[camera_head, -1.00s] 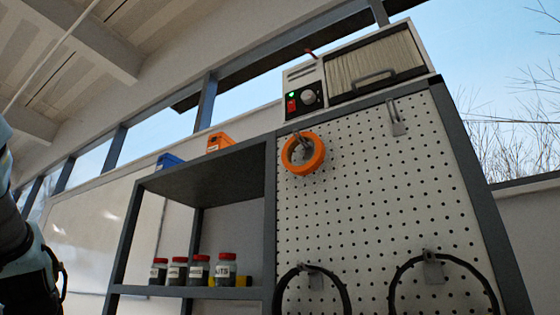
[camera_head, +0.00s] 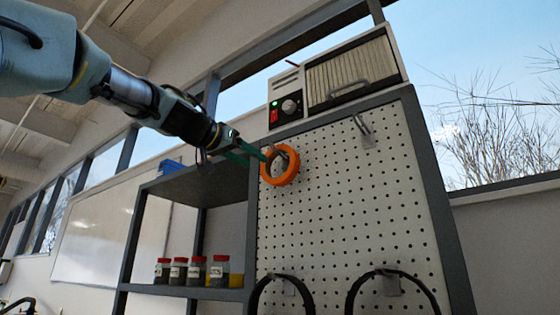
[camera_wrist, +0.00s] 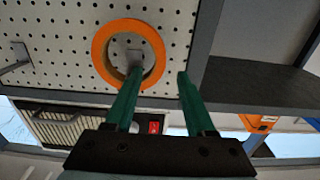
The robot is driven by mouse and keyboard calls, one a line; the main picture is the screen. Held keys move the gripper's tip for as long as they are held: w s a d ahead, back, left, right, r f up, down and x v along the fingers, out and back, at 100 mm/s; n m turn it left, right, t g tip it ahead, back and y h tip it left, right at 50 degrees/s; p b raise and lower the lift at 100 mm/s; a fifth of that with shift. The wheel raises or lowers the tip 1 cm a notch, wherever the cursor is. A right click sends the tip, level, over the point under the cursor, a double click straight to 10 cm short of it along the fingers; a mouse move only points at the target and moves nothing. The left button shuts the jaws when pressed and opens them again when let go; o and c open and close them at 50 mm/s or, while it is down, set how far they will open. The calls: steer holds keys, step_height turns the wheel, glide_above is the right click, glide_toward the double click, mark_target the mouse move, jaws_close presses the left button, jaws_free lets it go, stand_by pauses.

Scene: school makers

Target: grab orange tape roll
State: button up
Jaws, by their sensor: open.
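The orange tape roll (camera_head: 284,180) hangs on a hook at the upper left of the white pegboard. It also shows in the wrist view (camera_wrist: 101,52), with the metal hook through its hole. My gripper (camera_head: 259,153) is at the roll's left side in the head view, with green fingers pointing at it. In the wrist view my gripper (camera_wrist: 160,72) is open and empty. One fingertip overlaps the roll's hole and the other lies just right of the ring, so the ring's right band shows between them. I cannot tell whether they touch it.
A machine with a ribbed door (camera_head: 350,68) stands above the pegboard (camera_head: 350,210). A dark shelf unit (camera_head: 125,245) with several red-lidded jars (camera_head: 219,271) adjoins on the left. A blue bin (camera_head: 171,166) sits on its top. Two black loops hang lower on the board.

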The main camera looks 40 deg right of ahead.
mark_target(262, 168)
steer(key=p+x, duration=0.1)
steer(key=x, duration=0.1)
steer(key=p+x, duration=0.1)
steer(key=x, duration=0.1)
steer(key=p+x, duration=0.1)
steer(key=x, duration=0.1)
steer(key=shift+w+d+f, duration=0.1)
steer(key=shift+d+f, duration=0.15)
steer(key=shift+f, duration=0.05)
steer(key=shift+c, duration=0.3)
jaws_close()
